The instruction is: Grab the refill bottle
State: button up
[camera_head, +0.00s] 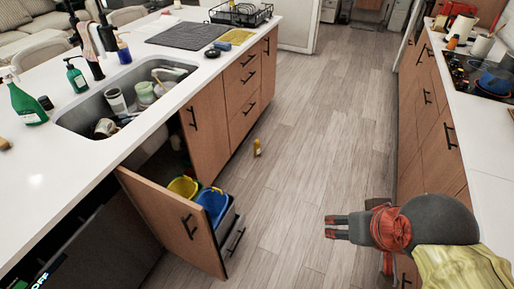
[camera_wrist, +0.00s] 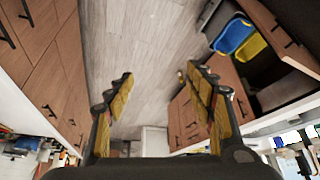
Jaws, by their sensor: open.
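Several bottles are in the head view, and I cannot tell which one is the refill bottle. A small yellow-orange bottle-like thing (camera_head: 257,147) stands on the floor beside the island. A green spray bottle (camera_head: 27,104), a teal pump bottle (camera_head: 75,76) and a small dark-topped pump bottle (camera_head: 123,50) stand on the island around the sink. My gripper (camera_head: 331,227) is over the open floor, right of the island and apart from all of them. In the wrist view my gripper (camera_wrist: 160,85) has its fingers spread, with nothing between them.
A pulled-out cabinet front (camera_head: 170,225) with yellow (camera_head: 184,187) and blue (camera_head: 212,205) bins juts into the aisle. The sink (camera_head: 130,96) holds cups and dishes. The right counter (camera_head: 490,140) runs close behind my arm. The floor between is mostly clear.

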aim_at(257, 147)
jog(key=i+l, duration=0.15)
jog(key=i, duration=0.45)
jog(key=i+l, duration=0.1)
jog(key=i, duration=0.5)
jog(key=i+l, duration=0.15)
jog(key=i, duration=0.5)
jog(key=i+l, duration=0.1)
jog(key=i, duration=0.5)
jog(key=i+l, duration=0.15)
jog(key=i, duration=0.45)
